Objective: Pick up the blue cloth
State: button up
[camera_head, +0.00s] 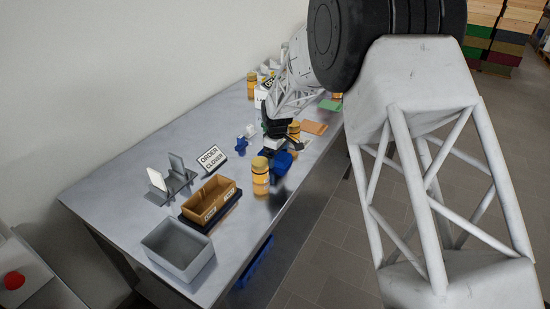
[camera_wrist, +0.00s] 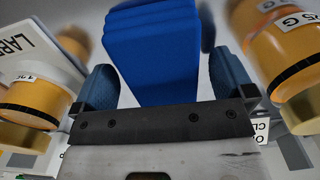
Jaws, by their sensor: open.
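The blue cloth (camera_head: 282,162) lies folded on the grey table near its front edge. In the wrist view the folded blue cloth (camera_wrist: 152,48) fills the upper middle, with several stacked layers showing. My gripper (camera_head: 277,147) is low over the table, right at the cloth. In the wrist view my gripper (camera_wrist: 166,82) is open, one blue-grey finger pad on each side of the cloth's near end. I cannot tell whether the pads touch it. The head view partly hides the cloth behind my gripper.
A yellow-lided jar (camera_head: 260,176) stands close to the cloth, another jar (camera_head: 294,130) just behind my gripper. An order sign (camera_head: 211,157), a brown divided box (camera_head: 229,183) and a grey bin (camera_head: 180,262) stand nearer. An orange cloth (camera_head: 314,127) and green cloth (camera_head: 330,105) lie farther back.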

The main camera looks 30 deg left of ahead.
jog(key=shift+c, duration=0.5)
jog(key=c, duration=1)
jog(key=shift+o, duration=0.2)
jog(key=shift+r, duration=4.95)
jog(key=o, duration=0.3)
jog(key=shift+c, duration=0.6)
jog(key=w+r, duration=0.3)
jog(key=w, duration=0.5)
jog(key=w+r, duration=0.3)
jog(key=w, duration=0.5)
jog(key=shift+r, duration=0.4)
